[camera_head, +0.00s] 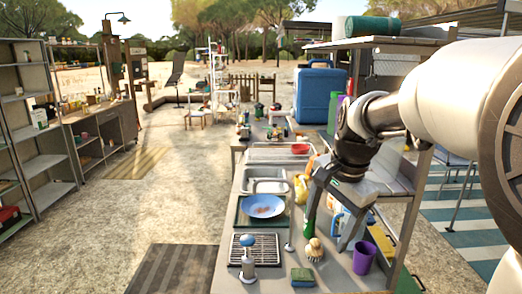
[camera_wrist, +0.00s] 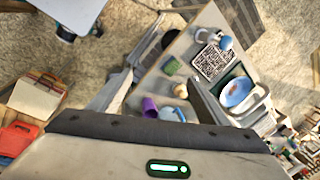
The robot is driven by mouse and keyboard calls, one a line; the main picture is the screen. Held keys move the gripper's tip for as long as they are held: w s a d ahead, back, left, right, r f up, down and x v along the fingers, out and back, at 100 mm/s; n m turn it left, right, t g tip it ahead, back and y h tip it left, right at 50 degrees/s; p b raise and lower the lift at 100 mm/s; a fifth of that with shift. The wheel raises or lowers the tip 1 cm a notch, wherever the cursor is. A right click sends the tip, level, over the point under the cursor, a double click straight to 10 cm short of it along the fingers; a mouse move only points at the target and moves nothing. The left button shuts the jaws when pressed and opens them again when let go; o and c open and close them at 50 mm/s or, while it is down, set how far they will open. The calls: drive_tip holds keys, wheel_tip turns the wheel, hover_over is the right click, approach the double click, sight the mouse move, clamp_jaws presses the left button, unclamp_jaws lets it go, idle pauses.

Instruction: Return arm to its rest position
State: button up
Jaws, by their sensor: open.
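My gripper (camera_head: 328,240) hangs at the end of my arm above the right part of the counter (camera_head: 329,280), fingers pointing down and spread apart. Nothing shows between the fingers. In the wrist view my gripper (camera_wrist: 162,88) also shows open, its two grey fingers on either side of the counter scene. A purple cup (camera_head: 364,257) stands just right of the fingers in the head view. The gripper looks apart from these things, though the exact height is unclear.
A upright shelf frame with a top board (camera_head: 380,43) stands close behind my arm. A blue cooler (camera_head: 319,96) stands farther back. Open ground lies left.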

drive_tip(key=s+r+n+t+p, duration=0.1)
drive_tip(key=s+r+n, duration=0.1)
drive_tip(key=s+n, duration=0.3)
drive_tip(key=s+r+n+t+h+p, duration=0.1)
drive_tip(key=s+n, duration=0.4)
drive_tip(key=s, duration=0.8)
drive_tip(key=shift+s+a+r+n+t+p, duration=0.2)
drive_tip(key=shift+r+n+t+p, duration=0.25)
drive_tip(key=shift+r+p, duration=0.35)
